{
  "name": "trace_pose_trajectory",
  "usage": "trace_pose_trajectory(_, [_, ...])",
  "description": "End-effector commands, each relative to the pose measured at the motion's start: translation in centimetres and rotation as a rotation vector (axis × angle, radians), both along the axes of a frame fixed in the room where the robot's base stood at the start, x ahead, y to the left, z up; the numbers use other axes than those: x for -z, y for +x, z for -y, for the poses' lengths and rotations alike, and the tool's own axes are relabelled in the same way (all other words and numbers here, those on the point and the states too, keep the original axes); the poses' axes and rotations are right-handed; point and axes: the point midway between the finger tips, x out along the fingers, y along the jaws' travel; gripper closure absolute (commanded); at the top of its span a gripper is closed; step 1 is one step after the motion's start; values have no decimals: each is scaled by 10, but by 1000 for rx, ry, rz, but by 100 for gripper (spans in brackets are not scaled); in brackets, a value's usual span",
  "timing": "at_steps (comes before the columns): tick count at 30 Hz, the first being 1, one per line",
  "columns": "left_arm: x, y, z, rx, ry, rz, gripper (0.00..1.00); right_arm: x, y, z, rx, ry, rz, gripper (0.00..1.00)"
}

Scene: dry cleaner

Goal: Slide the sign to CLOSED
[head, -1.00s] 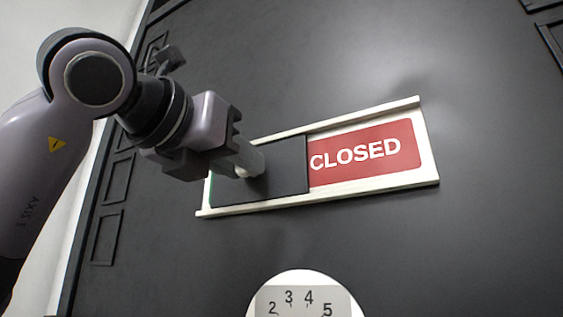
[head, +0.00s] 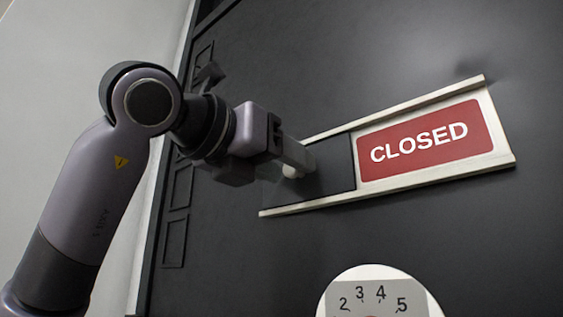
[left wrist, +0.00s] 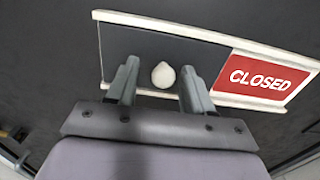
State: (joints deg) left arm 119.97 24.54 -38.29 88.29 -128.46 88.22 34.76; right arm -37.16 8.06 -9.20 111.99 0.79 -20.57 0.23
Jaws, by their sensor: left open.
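The sign is a pale frame (head: 405,186) on a dark door, holding a dark sliding panel (head: 335,165) and a red CLOSED field (head: 428,140). The panel covers the left part; the whole word CLOSED shows at right. No green shows now. A white knob (left wrist: 163,75) stands on the panel. My left gripper (left wrist: 160,85) is open, with one finger on each side of the knob and gaps visible in the left wrist view. In the head view the left gripper (head: 298,158) partly hides the knob and the panel's left end. My right gripper is not in view.
A round white dial (head: 378,285) with a numbered grey plate stands below the sign. Raised rectangular mouldings (head: 175,240) run down the door's left side. The door surface around the sign is otherwise clear.

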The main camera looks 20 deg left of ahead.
Motion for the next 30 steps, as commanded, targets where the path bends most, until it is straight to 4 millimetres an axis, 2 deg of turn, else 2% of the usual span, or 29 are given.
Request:
trace_pose_trajectory(12, [0, -55, -19, -3, -2, 4, 49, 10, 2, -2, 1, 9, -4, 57])
trace_pose_trajectory(15, [0, -64, -22, -2, -2, 3, 49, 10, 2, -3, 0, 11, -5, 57])
trace_pose_trajectory(30, [0, -67, -23, -2, -1, 1, 49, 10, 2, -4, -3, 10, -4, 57])
